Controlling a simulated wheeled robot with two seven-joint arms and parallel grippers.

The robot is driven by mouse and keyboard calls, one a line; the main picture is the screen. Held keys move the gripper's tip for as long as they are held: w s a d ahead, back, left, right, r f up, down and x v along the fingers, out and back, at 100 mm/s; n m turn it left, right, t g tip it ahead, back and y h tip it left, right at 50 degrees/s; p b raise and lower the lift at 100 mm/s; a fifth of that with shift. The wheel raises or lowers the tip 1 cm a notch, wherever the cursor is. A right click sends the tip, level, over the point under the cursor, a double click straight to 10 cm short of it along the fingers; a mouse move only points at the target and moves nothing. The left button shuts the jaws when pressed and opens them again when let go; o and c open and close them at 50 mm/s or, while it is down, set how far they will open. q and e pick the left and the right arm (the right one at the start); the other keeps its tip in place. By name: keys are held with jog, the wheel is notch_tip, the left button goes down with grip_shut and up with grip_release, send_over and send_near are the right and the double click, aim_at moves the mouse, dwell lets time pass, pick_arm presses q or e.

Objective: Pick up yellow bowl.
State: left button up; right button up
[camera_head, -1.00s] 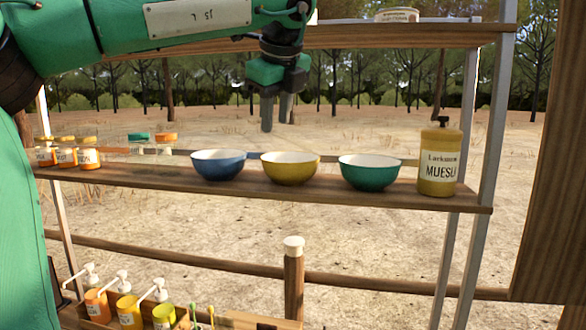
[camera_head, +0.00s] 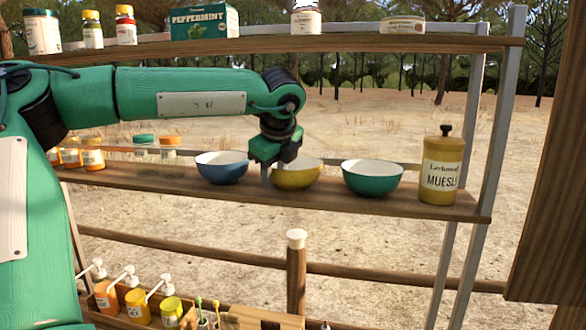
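The yellow bowl (camera_head: 297,177) stands upright on the middle wooden shelf, between a blue bowl (camera_head: 222,169) on its left and a green bowl (camera_head: 372,179) on its right. My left gripper (camera_head: 275,178) points down at the left part of the yellow bowl and covers some of its rim. One finger shows in front of the gap between the blue and yellow bowls. The other finger is hidden or hard to make out, so I cannot tell whether the bowl is touched. My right gripper is not in view.
A muesli dispenser (camera_head: 440,170) stands right of the green bowl. Small jars (camera_head: 92,152) stand at the shelf's left. The upper shelf (camera_head: 380,43) holds a peppermint box (camera_head: 204,22) and jars. Pump bottles (camera_head: 107,297) stand low at the left. A wooden post (camera_head: 296,270) rises below the shelf.

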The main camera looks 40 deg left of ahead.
pick_arm(q)
jog(key=shift+f, duration=0.2)
jog(key=shift+d+r, duration=0.1)
jog(key=shift+c, duration=1.1)
grip_shut()
jog(key=shift+r+b, duration=0.5)
jog(key=shift+b, duration=0.2)
notch_tip(320, 180, up, 2)
jog(key=shift+r+b, duration=0.1)
jog(key=shift+b, duration=0.7)
jog(key=s+d+b, duration=0.7)
jog(key=s+d, duration=0.3)
jog(key=d, duration=0.4)
jog(key=shift+s+d, duration=0.25)
jog(key=shift+r, duration=0.1)
